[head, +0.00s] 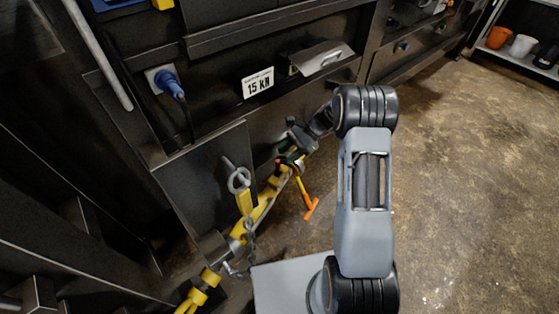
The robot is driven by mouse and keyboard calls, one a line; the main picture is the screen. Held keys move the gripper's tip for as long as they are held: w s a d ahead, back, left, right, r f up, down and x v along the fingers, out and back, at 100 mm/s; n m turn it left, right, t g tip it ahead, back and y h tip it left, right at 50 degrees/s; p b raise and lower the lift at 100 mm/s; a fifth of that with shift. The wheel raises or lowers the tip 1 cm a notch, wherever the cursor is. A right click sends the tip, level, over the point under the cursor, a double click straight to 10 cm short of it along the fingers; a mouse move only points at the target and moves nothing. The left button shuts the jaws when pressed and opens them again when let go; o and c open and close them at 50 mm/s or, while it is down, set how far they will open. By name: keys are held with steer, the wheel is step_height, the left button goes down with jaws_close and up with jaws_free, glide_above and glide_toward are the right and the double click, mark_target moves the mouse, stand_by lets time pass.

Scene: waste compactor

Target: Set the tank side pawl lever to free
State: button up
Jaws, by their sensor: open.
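A yellow ratchet turnbuckle (262,208) runs diagonally along the front of the dark machine. A lever with an orange T-shaped grip (310,208) hangs down from its upper end. A small red part shows beside the upper end, close to my gripper (288,158). My gripper is open, at the upper end of the turnbuckle, just above the orange-gripped lever. It covers part of the mechanism there. I cannot tell whether it touches anything, which small part is the pawl lever, or how that lever is set.
A metal ring (239,180) with a yellow tag and a chain (250,236) hang by the turnbuckle. A blue plug (168,82) with a cable and a "15 kN" label (258,84) are on the machine above. The concrete floor (470,190) to the right is clear.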

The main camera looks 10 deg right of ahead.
steer(key=v, duration=0.9)
stand_by(0.3)
steer(key=s+d+f+n+h+p, duration=0.1)
steer(key=s+f+n+h+p, duration=0.1)
steer(key=s+n+h, duration=0.25)
steer(key=s+a+r+n+t+h+p, duration=0.2)
steer(key=s+r+n+t+h+p, duration=0.1)
steer(key=s+r, duration=0.6)
steer(key=s+a+r+n+t+h+p, duration=0.3)
steer(key=s+r+n+p, duration=0.2)
steer(key=r, duration=0.9)
steer(key=shift+s+a+r+n+t+p, duration=0.3)
steer(key=shift+s+n, duration=0.65)
steer(key=shift+s, duration=1)
steer(key=shift+f, duration=0.1)
